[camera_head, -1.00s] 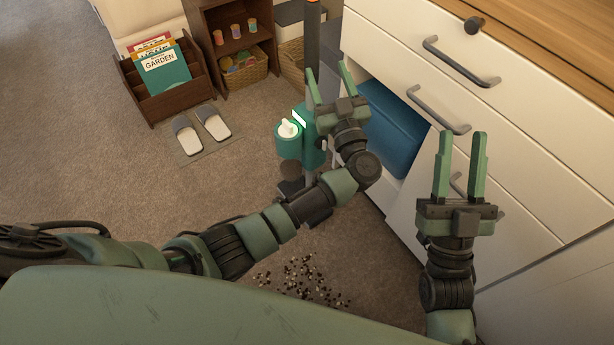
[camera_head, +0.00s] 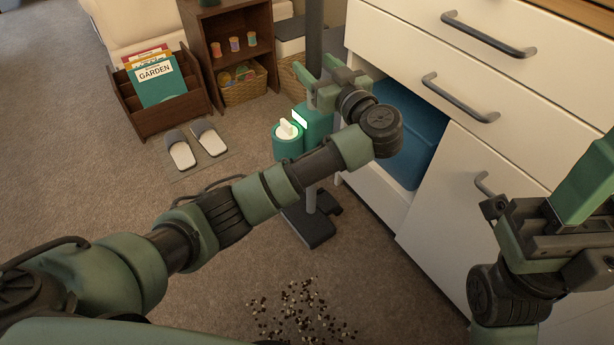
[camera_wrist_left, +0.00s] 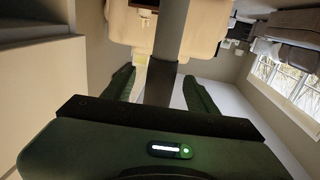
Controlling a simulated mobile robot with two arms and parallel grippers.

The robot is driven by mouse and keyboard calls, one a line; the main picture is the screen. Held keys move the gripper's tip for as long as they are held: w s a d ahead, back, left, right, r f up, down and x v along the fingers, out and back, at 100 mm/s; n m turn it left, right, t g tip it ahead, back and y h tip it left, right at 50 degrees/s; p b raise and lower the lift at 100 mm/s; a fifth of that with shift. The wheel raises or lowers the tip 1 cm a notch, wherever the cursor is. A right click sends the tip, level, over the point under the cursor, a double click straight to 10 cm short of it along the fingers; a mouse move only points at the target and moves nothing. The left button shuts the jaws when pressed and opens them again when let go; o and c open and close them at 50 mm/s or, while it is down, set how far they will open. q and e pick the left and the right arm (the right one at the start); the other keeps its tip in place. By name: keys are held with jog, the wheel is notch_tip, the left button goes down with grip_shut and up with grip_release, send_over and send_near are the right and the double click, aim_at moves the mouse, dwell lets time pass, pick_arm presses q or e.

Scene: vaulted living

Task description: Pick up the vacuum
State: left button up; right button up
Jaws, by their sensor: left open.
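The vacuum is an upright stick model with a teal body (camera_head: 317,128), a dark grey pole (camera_head: 314,30) and a dark floor head (camera_head: 309,226) on the carpet. It stands beside the white drawer unit. My left gripper (camera_head: 318,72) is open at the pole, above the teal body. In the left wrist view the pole (camera_wrist_left: 170,45) runs between the two spread fingers (camera_wrist_left: 160,92), with gaps on both sides. My arm hides part of the vacuum's lower tube. My right gripper (camera_head: 585,185) is at the right edge, partly cut off; its opening cannot be made out.
The white drawer unit (camera_head: 450,190) stands close on the right, with a blue bin (camera_head: 415,130) in its opening. Slippers (camera_head: 195,145), a magazine rack (camera_head: 150,100) and a small shelf (camera_head: 238,60) are at the left. Dark and pale crumbs (camera_head: 300,310) lie on the carpet in front.

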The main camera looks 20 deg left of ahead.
pick_arm(q)
jog(key=shift+w+a, duration=0.4)
grip_shut()
jog(key=shift+r, duration=0.3)
